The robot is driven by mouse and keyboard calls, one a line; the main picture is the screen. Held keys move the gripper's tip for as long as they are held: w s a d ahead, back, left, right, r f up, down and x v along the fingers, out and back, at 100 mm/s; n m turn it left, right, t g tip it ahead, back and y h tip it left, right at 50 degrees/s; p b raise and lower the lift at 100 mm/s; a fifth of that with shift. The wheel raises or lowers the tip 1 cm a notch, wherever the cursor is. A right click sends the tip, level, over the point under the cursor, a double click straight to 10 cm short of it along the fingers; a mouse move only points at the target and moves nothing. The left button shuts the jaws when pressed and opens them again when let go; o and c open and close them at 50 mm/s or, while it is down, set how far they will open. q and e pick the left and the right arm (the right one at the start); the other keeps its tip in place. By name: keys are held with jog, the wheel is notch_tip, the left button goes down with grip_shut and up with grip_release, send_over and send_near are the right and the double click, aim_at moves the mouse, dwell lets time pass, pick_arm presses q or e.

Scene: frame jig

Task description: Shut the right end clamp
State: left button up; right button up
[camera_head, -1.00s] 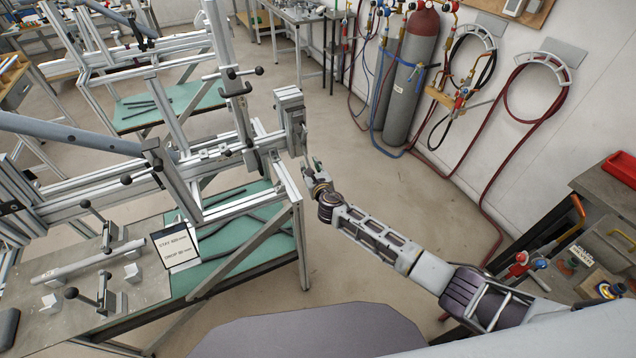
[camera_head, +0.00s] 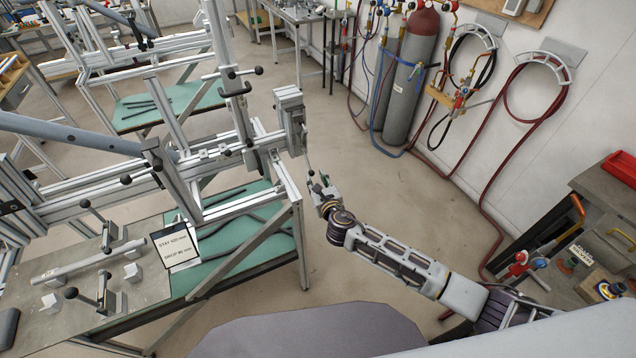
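The right end clamp (camera_head: 288,108) sits at the right end of the jig's silver beam. A thin lever (camera_head: 307,158) hangs from its right side, pointing down. My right gripper (camera_head: 319,182) is at the lower end of this lever, just right of the jig. It is small in the view, so I cannot tell whether its fingers touch the lever or how far apart they are. My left gripper is not in view.
The jig frame (camera_head: 225,208) and its green-topped bench fill the left. A white card (camera_head: 175,245) stands on the bench's front part. Gas cylinders (camera_head: 412,80) and hoses line the wall behind. The floor (camera_head: 400,190) around my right arm is open.

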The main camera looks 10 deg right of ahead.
jog(key=shift+s+d, duration=0.1)
jog(key=shift+s, duration=0.2)
